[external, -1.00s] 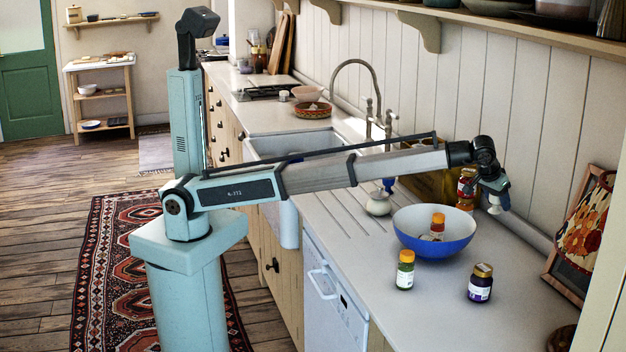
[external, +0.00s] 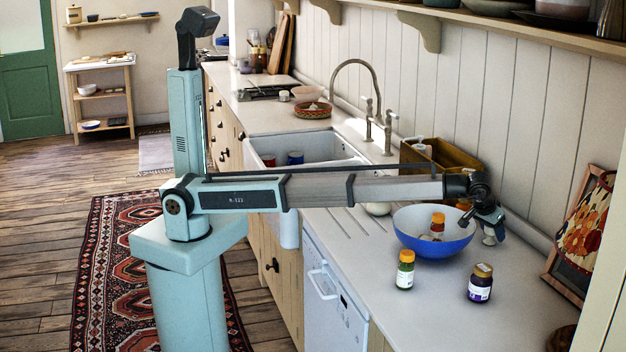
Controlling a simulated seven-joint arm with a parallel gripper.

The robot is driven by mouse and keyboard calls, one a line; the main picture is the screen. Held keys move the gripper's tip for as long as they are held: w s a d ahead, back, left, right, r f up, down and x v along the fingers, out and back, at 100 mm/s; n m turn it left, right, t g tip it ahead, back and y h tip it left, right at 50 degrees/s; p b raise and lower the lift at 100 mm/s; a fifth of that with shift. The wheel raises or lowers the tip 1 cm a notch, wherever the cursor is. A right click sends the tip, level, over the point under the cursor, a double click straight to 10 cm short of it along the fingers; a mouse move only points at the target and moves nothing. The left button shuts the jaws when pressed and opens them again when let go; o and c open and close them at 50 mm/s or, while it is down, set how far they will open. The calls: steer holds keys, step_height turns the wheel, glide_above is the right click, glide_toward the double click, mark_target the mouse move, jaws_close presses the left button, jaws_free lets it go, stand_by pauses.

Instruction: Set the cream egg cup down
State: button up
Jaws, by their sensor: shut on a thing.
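The cream egg cup (external: 489,240) is small and pale in the external view, right of the blue bowl. My gripper (external: 490,226) is shut on it from above and hides much of it. The cup is low over the worktop (external: 400,312); I cannot tell whether its base touches.
The blue bowl (external: 436,246) stands close to my gripper's left, with an orange-capped jar (external: 438,222) in it. A wooden box (external: 455,163) is behind my arm. A picture frame (external: 567,266) leans at right.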

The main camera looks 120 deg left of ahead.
steer(key=shift+f, duration=0.1)
steer(key=o, duration=1.1)
steer(key=shift+c, duration=0.2)
steer(key=v, duration=1.2)
